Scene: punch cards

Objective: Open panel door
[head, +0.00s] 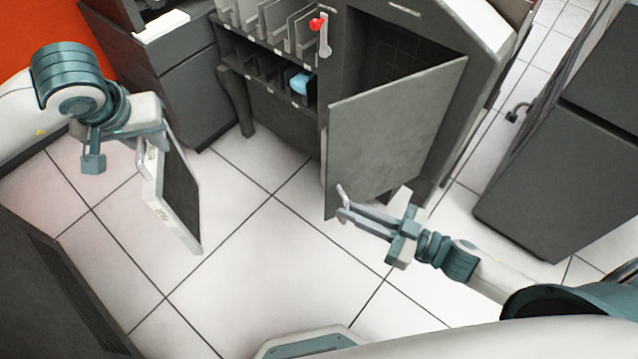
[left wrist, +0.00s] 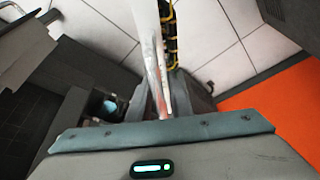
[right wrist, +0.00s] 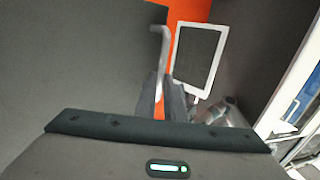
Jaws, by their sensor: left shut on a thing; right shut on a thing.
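The grey panel door (head: 390,130) of the machine stands swung open, with the dark opening (head: 395,55) behind it. My right gripper (head: 342,205) is at the door's free edge, low on the left, shut on the door handle (right wrist: 160,45). The door fills the left of the right wrist view (right wrist: 70,60). My left gripper (head: 150,140) is shut on the edge of a white-framed panel with a dark face (head: 180,190) and holds it above the floor. The framed panel also shows in the right wrist view (right wrist: 198,60) and edge-on in the left wrist view (left wrist: 150,50). Its grip point is partly hidden.
The machine has slotted card bins (head: 265,25), a blue block (head: 302,82) and a red-knobbed lever (head: 319,23). Dark cabinets stand at the right (head: 550,170) and lower left (head: 50,300). Tiled floor (head: 260,250) between my arms is clear.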

